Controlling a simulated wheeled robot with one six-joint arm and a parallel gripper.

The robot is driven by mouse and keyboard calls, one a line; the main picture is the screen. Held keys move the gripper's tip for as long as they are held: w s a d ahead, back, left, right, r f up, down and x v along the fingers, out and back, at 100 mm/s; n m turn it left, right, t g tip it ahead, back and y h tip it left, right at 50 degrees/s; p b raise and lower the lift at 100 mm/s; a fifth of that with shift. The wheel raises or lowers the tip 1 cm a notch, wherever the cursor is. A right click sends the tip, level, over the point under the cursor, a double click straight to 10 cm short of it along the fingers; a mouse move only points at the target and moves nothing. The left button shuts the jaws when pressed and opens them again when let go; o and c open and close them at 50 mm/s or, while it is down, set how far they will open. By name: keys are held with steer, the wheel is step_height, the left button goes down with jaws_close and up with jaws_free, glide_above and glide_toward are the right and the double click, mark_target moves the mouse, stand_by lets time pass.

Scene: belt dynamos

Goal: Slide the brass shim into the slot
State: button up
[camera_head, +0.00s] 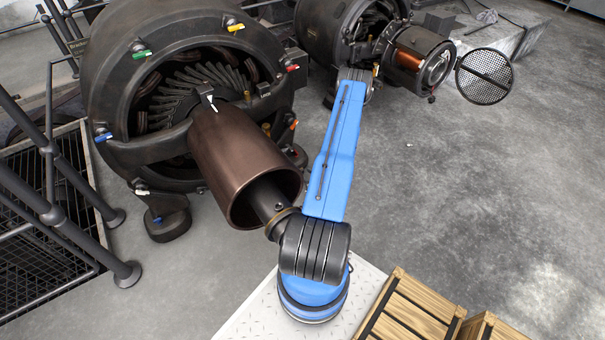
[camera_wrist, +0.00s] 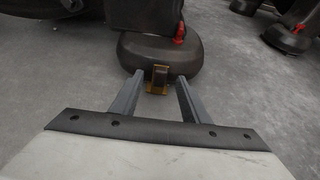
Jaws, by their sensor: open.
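My gripper (camera_wrist: 159,79) shows in the wrist view as two grey fingers, apart, with nothing held between them. Just beyond the fingertips, between them in the picture, is a small brass-yellow piece (camera_wrist: 164,91) around a dark block, low against a dark rounded machine foot (camera_wrist: 190,52). I cannot tell whether this piece is the shim or part of a slot. In the head view my blue arm reaches away toward the far dynamo, and its tip is too small and hidden to read. No slot can be made out for certain.
A large dynamo (camera_head: 98,75) with a copper-brown drum stands at left; the far dynamo (camera_head: 318,35) has a copper winding and a mesh disc (camera_head: 484,77). Railings (camera_head: 52,215) stand at left. Wooden crates (camera_head: 410,310) are at the bottom. The concrete floor at right is clear.

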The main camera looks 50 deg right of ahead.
steer(key=v, duration=1.3)
steer(key=shift+s, duration=0.2)
steer(key=shift+r, duration=0.15)
